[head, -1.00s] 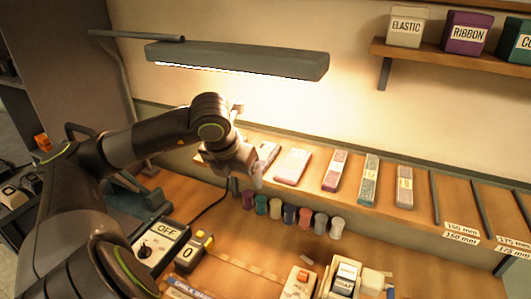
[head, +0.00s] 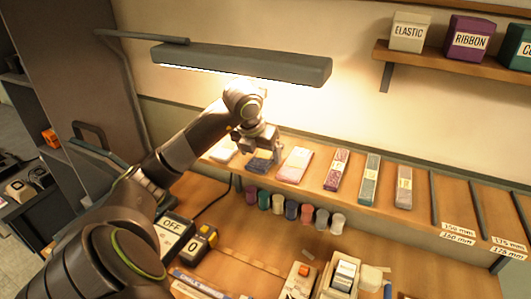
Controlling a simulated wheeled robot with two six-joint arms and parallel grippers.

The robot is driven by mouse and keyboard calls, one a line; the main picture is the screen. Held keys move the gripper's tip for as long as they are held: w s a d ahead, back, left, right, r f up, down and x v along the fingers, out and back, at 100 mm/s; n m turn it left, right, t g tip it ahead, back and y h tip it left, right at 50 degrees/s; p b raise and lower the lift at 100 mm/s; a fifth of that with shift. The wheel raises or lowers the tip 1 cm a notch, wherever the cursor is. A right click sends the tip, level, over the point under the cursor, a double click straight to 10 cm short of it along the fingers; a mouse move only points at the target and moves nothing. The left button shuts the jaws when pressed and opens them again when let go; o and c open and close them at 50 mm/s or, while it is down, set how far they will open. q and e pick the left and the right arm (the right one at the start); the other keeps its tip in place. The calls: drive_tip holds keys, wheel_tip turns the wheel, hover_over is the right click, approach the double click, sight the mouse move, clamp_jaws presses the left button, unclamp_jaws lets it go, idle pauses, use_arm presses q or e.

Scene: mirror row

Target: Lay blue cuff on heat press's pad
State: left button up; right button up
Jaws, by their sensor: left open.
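My left gripper (head: 259,150) is open above the raised shelf along the wall. Just below it lies a dark blue folded piece (head: 260,164), which looks like the blue cuff; the gripper partly hides it. I cannot tell whether the fingers touch it. A dark machine with a handle (head: 88,130), probably the heat press, stands at the left behind my left arm. Its pad is not clearly seen. My right gripper is not in view.
A pale piece (head: 223,152) and a pink piece (head: 295,164) flank the blue one, with patterned strips farther right. Several thread spools (head: 292,210) stand below the shelf edge. A lamp (head: 240,66) hangs above. A wooden caddy (head: 345,275) is at the front.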

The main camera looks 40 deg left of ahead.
use_arm(q)
drive_tip(key=shift+w+a+r, duration=0.1)
drive_tip(key=shift+w+a, duration=0.05)
drive_tip(key=shift+w, duration=0.5)
drive_tip(key=shift+w+f+p, duration=0.1)
drive_tip(key=shift+f+p, duration=0.2)
drive_tip(key=shift+p, duration=0.15)
drive_tip(key=shift+a+f, duration=0.1)
drive_tip(key=shift+f, duration=0.25)
drive_tip(key=c, duration=1.2)
drive_tip(key=shift+o, duration=0.2)
drive_tip(key=shift+r, duration=0.1)
